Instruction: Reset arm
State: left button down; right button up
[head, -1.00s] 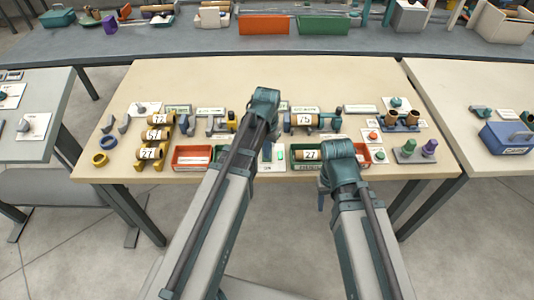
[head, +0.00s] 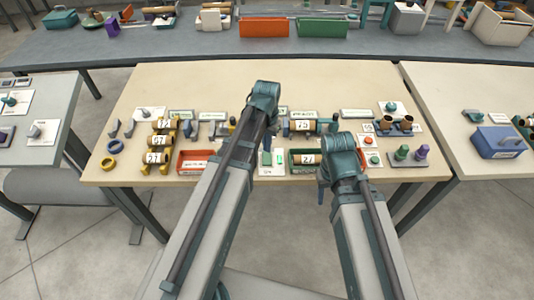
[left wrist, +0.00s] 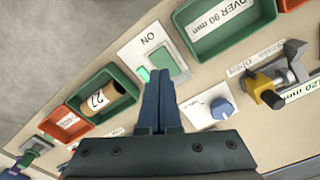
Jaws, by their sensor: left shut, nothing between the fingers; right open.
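My left arm crosses the middle of the head view. My left gripper (left wrist: 160,74) shows in the left wrist view, its two dark blue fingers pressed together with nothing between them. The fingertips overlap the lower edge of a white ON panel (left wrist: 127,52) with a green square button (left wrist: 166,60) and a small bright green patch. Whether they touch the panel, I cannot tell. In the head view my arm mostly hides this gripper. My right gripper (head: 322,193) hangs below its teal wrist at the table's front edge, open and mostly hidden by the wrist.
A beige table (head: 200,90) holds spools, yellow stands, an orange-red tray (head: 193,165) and a green tray (head: 296,168) with a spool marked 27 (head: 308,159). A blue knob (left wrist: 222,109) is right of the fingers. The table's back part is clear.

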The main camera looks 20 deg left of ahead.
pick_arm(q)
jog(key=shift+r, duration=0.4)
jog(key=s+d+m+y, duration=0.1)
jog(key=s+d, duration=0.9)
jog(key=s, duration=0.4)
jog(key=shift+s+d, duration=0.15)
jog(key=shift+d, duration=0.1)
